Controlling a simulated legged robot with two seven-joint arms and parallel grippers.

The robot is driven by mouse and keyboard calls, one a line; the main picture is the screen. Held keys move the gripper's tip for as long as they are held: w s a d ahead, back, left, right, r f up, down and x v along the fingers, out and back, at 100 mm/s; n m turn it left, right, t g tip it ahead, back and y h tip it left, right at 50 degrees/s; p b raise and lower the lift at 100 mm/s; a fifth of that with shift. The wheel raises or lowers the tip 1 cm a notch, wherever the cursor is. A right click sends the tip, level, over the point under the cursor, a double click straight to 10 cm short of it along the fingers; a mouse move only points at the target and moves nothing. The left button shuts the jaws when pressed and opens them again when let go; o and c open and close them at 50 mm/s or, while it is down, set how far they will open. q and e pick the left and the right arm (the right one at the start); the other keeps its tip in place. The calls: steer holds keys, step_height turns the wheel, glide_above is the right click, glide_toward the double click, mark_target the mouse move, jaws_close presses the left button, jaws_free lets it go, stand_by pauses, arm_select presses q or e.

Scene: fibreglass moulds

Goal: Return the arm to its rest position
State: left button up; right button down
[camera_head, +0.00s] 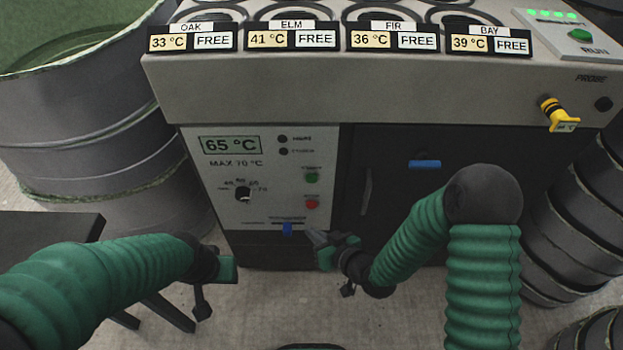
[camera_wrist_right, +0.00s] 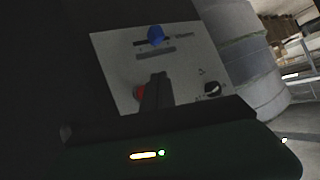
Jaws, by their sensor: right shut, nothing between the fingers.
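My right gripper (camera_head: 322,243) is in front of the lower part of the machine's control panel (camera_head: 225,185), right of the blue slider knob (camera_head: 287,229). It is shut and empty. In the right wrist view, its dark fingers (camera_wrist_right: 157,92) show in front of the same panel, between the red button (camera_wrist_right: 138,93) and the black dial (camera_wrist_right: 212,89). The blue knob (camera_wrist_right: 155,35) is there too, apart from the fingers. My left gripper (camera_head: 228,268) is at the lower left of the panel, over the floor; its finger opening cannot be made out.
The machine's top (camera_head: 370,85) carries four labelled wells, all marked FREE. A yellow probe (camera_head: 557,113) hangs at its right. A blue handle (camera_head: 425,163) is on the dark door. Grey drums (camera_head: 85,130) stand left, more (camera_head: 575,220) right. A dark table (camera_head: 45,225) is at left.

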steer(key=s+d+r+m+g+h, duration=0.1)
steer(key=d+h, duration=0.2)
steer(key=d, duration=0.3)
steer(key=s+d+r+g+h, duration=0.1)
steer(key=s+d+g+h, duration=0.1)
steer(key=d, duration=0.3)
steer(key=s+d+r+m+g+h, duration=0.1)
steer(key=s+d+r+m+g, duration=0.1)
steer(key=s+d+r, duration=0.3)
steer(key=s+d+r+m+g+h, duration=0.1)
steer(key=s+d+m+g+h, duration=0.15)
steer(key=s, duration=0.45)
steer(key=w+d+p+v, duration=0.1)
steer(key=w+p+v, duration=0.1)
steer(key=p+v, duration=1)
steer(key=w+d+r+p+v, duration=0.1)
steer(key=w+p+v, duration=0.2)
steer(key=p+v, duration=1)
steer(key=shift+d+r+n+y+p, duration=0.15)
steer(key=shift+r+n+y+p, duration=0.25)
steer(key=shift+p, duration=0.4)
